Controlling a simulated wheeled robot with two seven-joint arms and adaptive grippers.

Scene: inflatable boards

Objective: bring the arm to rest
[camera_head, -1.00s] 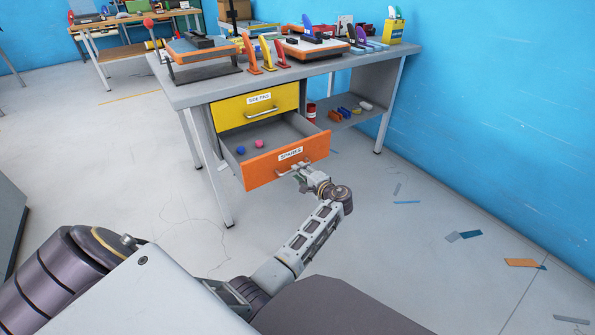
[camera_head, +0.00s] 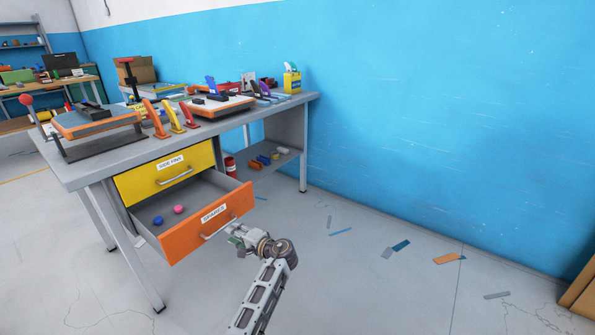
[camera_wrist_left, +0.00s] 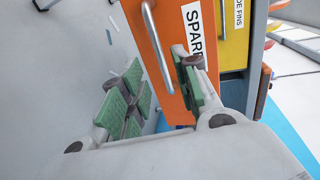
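The orange drawer (camera_head: 182,238), labelled SPARES, stands pulled out under the workbench, with a blue and a pink round piece (camera_head: 179,209) inside. My left gripper (camera_head: 237,240) is just outside its front, close to the right end of the metal handle (camera_head: 219,229). In the left wrist view the green-padded fingers (camera_wrist_left: 158,95) are spread apart with nothing gripped. The handle (camera_wrist_left: 157,45) lies just beyond them; whether a finger touches it I cannot tell. My right gripper is in neither view.
The yellow SIDE FINS drawer (camera_head: 150,184) above is shut. The workbench top (camera_head: 75,168) carries boards, colored fins and a yellow box (camera_head: 292,80). A blue wall (camera_head: 430,120) closes the right side. The floor right of the drawer is open, with flat scraps (camera_head: 447,259).

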